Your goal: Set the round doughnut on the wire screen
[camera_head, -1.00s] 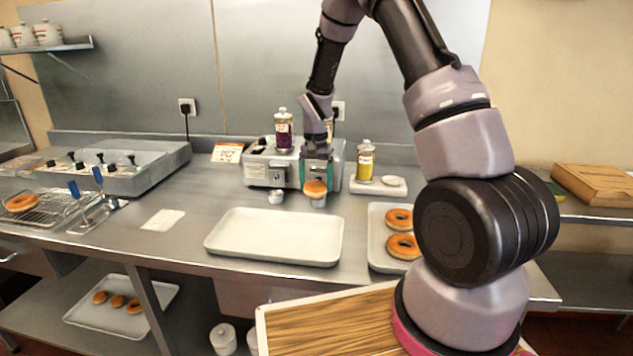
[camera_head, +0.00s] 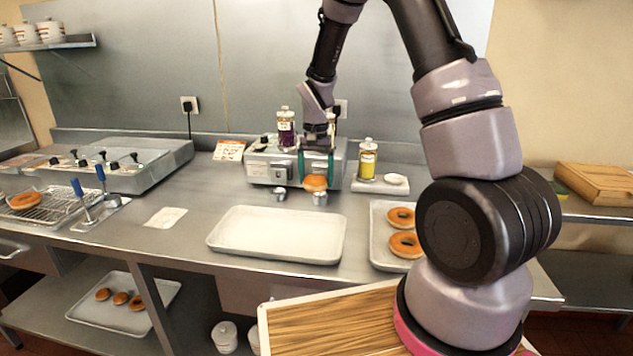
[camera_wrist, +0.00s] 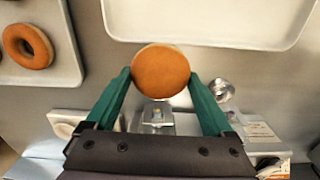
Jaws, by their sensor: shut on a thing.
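The round doughnut (camera_wrist: 160,71), brown on top and without a hole, is between the green fingers of my gripper (camera_wrist: 160,80) in the wrist view. In the head view my gripper (camera_head: 316,172) holds this doughnut (camera_head: 315,183) near the front of a grey counter machine, above the small metal cups. The wire screen (camera_head: 55,207) is at the far left of the counter, with a ring doughnut (camera_head: 24,201) on its left part. Its right part looks bare.
An empty white tray (camera_head: 240,244) lies mid-counter. A tray (camera_head: 380,256) at right holds two ring doughnuts (camera_head: 404,244). Blue-handled tools (camera_head: 78,190) stand between the wire screen and a white card (camera_head: 166,217). Bottles (camera_head: 367,158) stand by the machine (camera_head: 263,170); small cups (camera_head: 279,195) sit before it.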

